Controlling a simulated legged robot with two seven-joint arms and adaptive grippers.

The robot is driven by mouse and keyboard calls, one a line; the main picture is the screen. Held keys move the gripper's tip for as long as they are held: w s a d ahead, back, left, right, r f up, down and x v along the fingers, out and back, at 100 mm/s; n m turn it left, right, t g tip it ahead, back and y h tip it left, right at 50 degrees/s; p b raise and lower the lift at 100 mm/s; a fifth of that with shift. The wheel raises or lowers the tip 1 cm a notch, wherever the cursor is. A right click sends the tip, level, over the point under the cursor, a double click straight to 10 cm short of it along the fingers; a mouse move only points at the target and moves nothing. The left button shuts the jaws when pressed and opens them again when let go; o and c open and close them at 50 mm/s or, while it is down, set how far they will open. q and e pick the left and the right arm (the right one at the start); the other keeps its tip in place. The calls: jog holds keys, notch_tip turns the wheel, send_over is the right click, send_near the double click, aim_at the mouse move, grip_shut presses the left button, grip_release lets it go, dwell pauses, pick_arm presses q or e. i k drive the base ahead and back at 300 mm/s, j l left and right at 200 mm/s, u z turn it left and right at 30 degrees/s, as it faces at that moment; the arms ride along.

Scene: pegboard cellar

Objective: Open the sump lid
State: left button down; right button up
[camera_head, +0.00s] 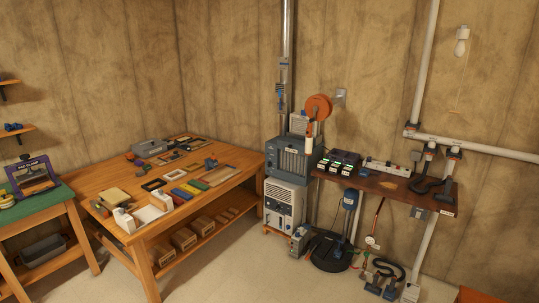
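A dark round disc (330,254), which looks like the sump lid, lies on the floor to the right of the grey cabinet stack. It appears flat on the floor, but small details on it are too small to tell. A blue cylinder (350,199) stands above its back right side on a thin pole. Neither of my grippers is in view.
A wooden workbench (212,215) covered with tools stands left of the grey cabinets (285,202). A small shelf table (390,187) overhangs near the disc. Hoses and fittings (383,280) lie right of it. Open floor (235,275) lies in front.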

aim_at(321, 244)
jog(key=i+z, duration=0.1)
jog(key=i, duration=0.45)
jog(key=i+j, duration=0.1)
jog(key=i, duration=0.5)
jog(key=i+j+z, duration=0.15)
jog(key=i, duration=0.4)
jog(key=i+j, duration=0.1)
jog(key=i, duration=0.5)
jog(key=l+z, duration=0.05)
